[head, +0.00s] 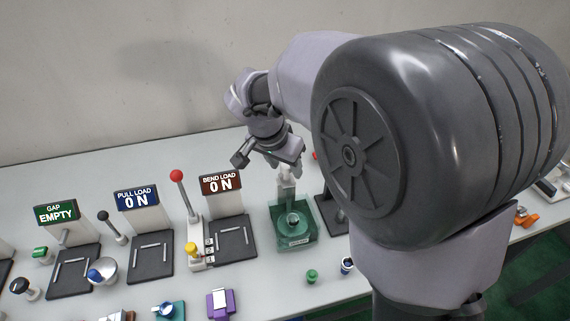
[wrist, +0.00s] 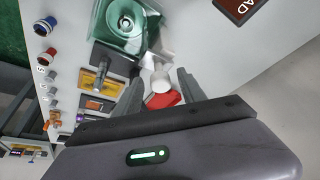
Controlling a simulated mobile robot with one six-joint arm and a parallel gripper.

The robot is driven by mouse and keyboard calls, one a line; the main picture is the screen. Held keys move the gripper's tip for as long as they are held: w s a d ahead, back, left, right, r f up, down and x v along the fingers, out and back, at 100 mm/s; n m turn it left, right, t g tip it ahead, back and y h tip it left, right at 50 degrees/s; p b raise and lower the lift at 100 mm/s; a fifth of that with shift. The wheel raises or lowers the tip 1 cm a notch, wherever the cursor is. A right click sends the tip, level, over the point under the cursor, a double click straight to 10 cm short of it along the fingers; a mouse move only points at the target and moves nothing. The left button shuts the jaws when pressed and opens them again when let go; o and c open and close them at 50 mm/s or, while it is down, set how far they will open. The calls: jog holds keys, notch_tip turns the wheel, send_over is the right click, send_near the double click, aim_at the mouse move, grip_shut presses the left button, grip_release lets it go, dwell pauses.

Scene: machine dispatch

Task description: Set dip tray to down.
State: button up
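A green see-through tank (head: 297,235) with a round cup-like part inside and a small label on its front stands on the bench, just below my gripper (head: 284,164). A pale upright part (head: 286,184) rises at its back, under the fingers. In the wrist view, the tank (wrist: 106,28) lies at the top left. My gripper (wrist: 160,84) has its two fingers apart, with a white rounded knob (wrist: 160,82) showing between them and a red piece (wrist: 163,100) just below it. I cannot tell whether the fingers touch the knob. I cannot tell the tray's height setting.
Left of the tank stand the "BEND LOAD 0 N" display (head: 221,184), a red-knobbed lever (head: 177,175) and the "PULL LOAD 0 N" display (head: 137,199). A dark stand (head: 331,213) is close on the right.

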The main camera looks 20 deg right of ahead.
jog(key=p+v, duration=0.6)
jog(key=v, duration=1.1)
jog(key=shift+r, duration=0.2)
jog(key=s+f+n+t+y+b, duration=0.1)
jog(key=s+f+n+y+b, duration=0.1)
jog(key=s, duration=0.7)
jog(key=s+d+f+n+t+y+b, duration=0.1)
jog(key=s+f+n+y+b, duration=0.1)
jog(key=s+f, duration=0.5)
jog(key=s+y+b, duration=0.1)
jog(key=s+b, duration=0.1)
jog(key=s, duration=0.1)
jog(key=shift+f+n+t, duration=0.25)
jog(key=shift+n+t, duration=0.05)
